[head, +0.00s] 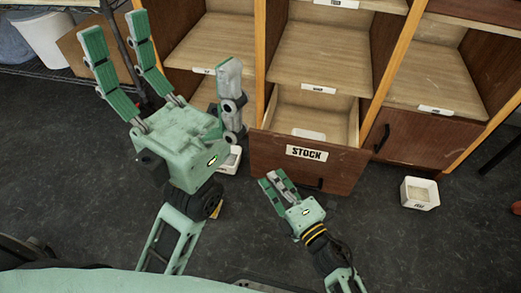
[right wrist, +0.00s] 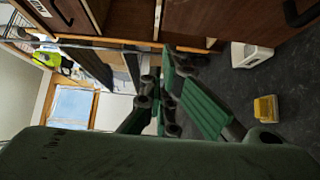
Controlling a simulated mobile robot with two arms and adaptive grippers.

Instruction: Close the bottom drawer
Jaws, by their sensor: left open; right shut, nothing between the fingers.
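The bottom drawer (head: 265,150), with a brown front labelled STOCK and a dark handle, stands pulled out of the wooden cabinet in the head view. Its open inside shows behind the front. My right gripper (head: 272,180) is shut and empty, its fingers at the lower left part of the drawer front. I cannot tell whether they touch it. In the right wrist view the right gripper's green fingers (right wrist: 175,95) are close together below brown wood panels. My left gripper (head: 165,55) is open and empty, raised left of the drawer with its fingers spread.
A white bin (head: 420,193) stands on the dark floor to the right. Another white bin (head: 230,160) is left of the drawer, partly hidden by my left gripper. Wooden cubbies (head: 320,55) rise behind the drawer. A wire shelf (head: 60,68) stands at the upper left.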

